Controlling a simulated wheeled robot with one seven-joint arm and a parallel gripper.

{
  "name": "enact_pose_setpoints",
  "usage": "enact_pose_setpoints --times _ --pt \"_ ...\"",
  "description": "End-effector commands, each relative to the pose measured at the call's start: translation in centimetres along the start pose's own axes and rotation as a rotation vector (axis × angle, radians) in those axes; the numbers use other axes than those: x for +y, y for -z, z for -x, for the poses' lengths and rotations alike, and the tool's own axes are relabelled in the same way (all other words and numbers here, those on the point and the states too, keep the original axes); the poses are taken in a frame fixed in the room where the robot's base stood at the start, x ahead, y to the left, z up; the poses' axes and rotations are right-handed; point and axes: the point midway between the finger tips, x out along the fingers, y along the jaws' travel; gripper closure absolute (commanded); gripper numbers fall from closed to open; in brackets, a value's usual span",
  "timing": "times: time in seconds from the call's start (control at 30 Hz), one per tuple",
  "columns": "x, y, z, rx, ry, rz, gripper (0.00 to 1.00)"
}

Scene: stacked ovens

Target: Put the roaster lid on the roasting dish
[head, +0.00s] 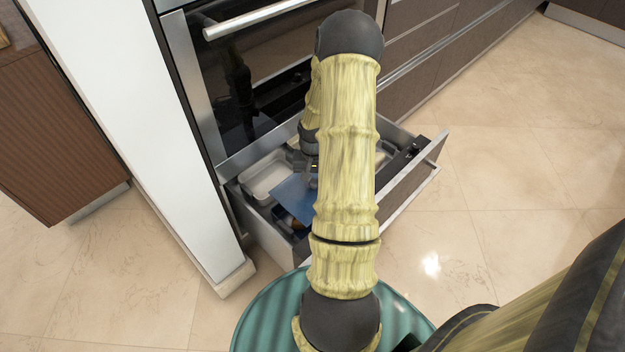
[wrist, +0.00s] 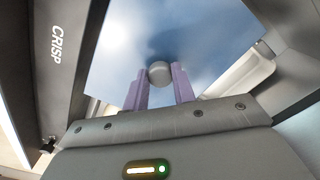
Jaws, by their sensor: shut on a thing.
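The roaster lid (head: 291,196) is a blue, shiny flat panel inside the open drawer, partly hidden by my arm in the head view. In the wrist view the lid (wrist: 200,35) fills the upper middle. Its round grey knob (wrist: 159,72) sits between the two purple fingers of my gripper (wrist: 158,82), which is shut on it. The roasting dish (head: 267,176) is a pale rectangular dish in the drawer, left of and behind the lid in the head view. I cannot tell whether the lid touches anything below it.
The open drawer (head: 408,190) juts out below a glass-fronted oven (head: 265,85). A dark item (head: 403,160) lies in its right end, and something brownish (head: 291,221) shows by the lid's lower edge. A white panel (head: 150,130) stands at left. Tiled floor (head: 520,190) is clear at right.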

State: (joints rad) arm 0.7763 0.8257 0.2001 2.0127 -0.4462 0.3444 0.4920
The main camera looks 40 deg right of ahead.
Motion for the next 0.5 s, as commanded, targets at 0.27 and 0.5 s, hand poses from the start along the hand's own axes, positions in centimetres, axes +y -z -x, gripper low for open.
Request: enact_pose_setpoints --times 0.27,0.5 --pt "-0.1 -0.2 0.2 -0.001 -0.002 -0.001 1.00" --pt "-0.1 -0.2 -2.1 0.000 -0.001 0.002 1.00"
